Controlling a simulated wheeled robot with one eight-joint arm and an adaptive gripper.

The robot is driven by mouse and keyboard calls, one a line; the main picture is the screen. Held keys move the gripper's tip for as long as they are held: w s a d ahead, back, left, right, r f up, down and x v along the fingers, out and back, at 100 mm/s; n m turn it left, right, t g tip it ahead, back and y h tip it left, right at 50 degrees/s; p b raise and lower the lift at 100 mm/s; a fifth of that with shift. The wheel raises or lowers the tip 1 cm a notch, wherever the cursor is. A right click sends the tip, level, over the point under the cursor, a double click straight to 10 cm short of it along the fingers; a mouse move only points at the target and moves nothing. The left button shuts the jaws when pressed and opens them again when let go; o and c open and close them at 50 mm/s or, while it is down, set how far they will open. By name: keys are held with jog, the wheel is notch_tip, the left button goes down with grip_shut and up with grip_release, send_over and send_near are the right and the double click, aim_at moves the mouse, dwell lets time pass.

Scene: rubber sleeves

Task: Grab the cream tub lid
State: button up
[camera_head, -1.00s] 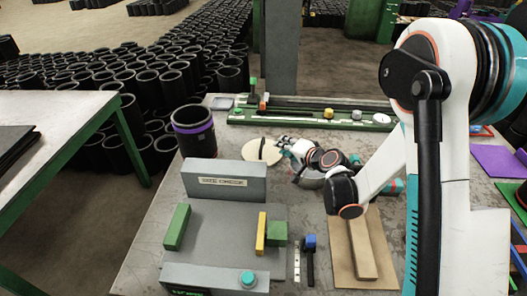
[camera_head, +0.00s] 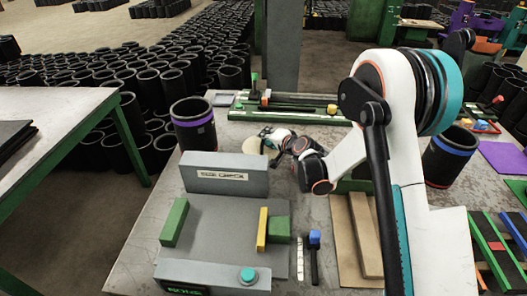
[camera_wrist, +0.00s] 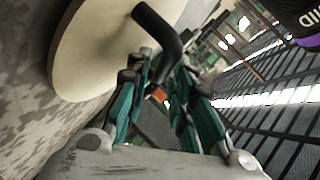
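The cream tub lid (camera_head: 254,146) is a pale disc with a dark handle, lying on the grey table behind the size-check block. In the wrist view the lid (camera_wrist: 95,40) fills the upper left. Its black bent handle (camera_wrist: 163,32) reaches down between the fingertips. My gripper (camera_head: 268,133) is at the lid's upper right edge in the head view, partly covering it. In the wrist view my gripper (camera_wrist: 166,72) has one finger on each side of the handle, with little gap. Whether both fingers press on it I cannot tell.
A black tub with a purple band (camera_head: 193,124) stands left of the lid. The grey size-check fixture (camera_head: 225,173) stands in front. A green rail (camera_head: 310,115) runs behind. A blue-banded tub (camera_head: 450,155) stands right of my arm.

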jog(key=shift+w+a+f, duration=0.15)
jog(key=shift+w, duration=0.15)
grip_shut()
jog(key=shift+r, duration=0.25)
